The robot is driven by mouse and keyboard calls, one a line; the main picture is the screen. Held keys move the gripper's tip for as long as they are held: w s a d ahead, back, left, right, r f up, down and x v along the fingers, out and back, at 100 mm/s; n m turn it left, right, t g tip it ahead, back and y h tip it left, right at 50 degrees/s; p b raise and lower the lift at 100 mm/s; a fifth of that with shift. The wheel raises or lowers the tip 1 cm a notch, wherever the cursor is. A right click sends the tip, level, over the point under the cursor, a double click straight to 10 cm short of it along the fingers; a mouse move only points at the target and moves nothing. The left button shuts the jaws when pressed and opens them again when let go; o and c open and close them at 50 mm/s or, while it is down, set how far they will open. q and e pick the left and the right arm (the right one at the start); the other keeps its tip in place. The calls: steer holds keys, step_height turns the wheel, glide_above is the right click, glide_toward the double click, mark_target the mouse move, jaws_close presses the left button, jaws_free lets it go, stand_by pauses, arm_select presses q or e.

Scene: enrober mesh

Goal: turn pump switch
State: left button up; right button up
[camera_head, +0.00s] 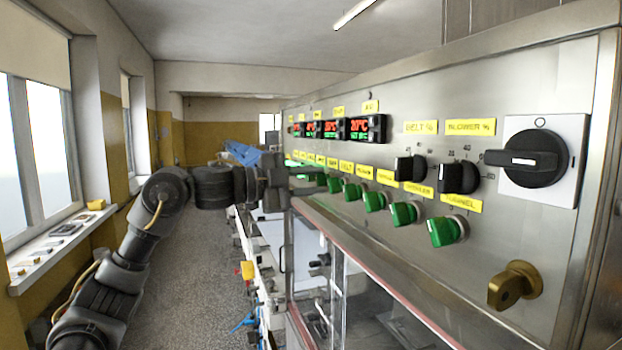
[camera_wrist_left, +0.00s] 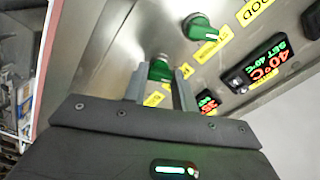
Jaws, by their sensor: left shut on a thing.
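A row of green rotary switches runs along the steel control panel (camera_head: 480,85) in the head view, with yellow labels above them. My left gripper (camera_head: 308,174) reaches the far end of this row. In the left wrist view its two fingers (camera_wrist_left: 160,84) stand on either side of a green switch (camera_wrist_left: 160,69) and are shut on it. The yellow label (camera_wrist_left: 154,99) beside this switch is partly hidden by a finger, so I cannot read it. Another green switch (camera_wrist_left: 201,27) sits nearby, free of the fingers. My right gripper is not in view.
Red-and-green temperature displays (camera_head: 361,128) sit above the switches. Black knobs (camera_head: 458,177), a large black main switch (camera_head: 533,158) and a brass key-like handle (camera_head: 514,285) are nearer on the panel. A glazed guard (camera_head: 340,290) lies below. The floor (camera_head: 190,285) at left is clear.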

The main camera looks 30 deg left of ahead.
arm_select(q)
steer(key=shift+n, duration=0.4)
steer(key=o, duration=1)
steer(key=shift+s+a+f, duration=0.1)
steer(key=shift+s+a, duration=0.05)
steer(key=shift+a, duration=0.05)
steer(key=b+v, duration=0.4)
steer(key=v, duration=0.6)
steer(key=shift+s+b, duration=0.2)
steer(key=shift+b, duration=0.1)
steer(key=shift+w, duration=0.1)
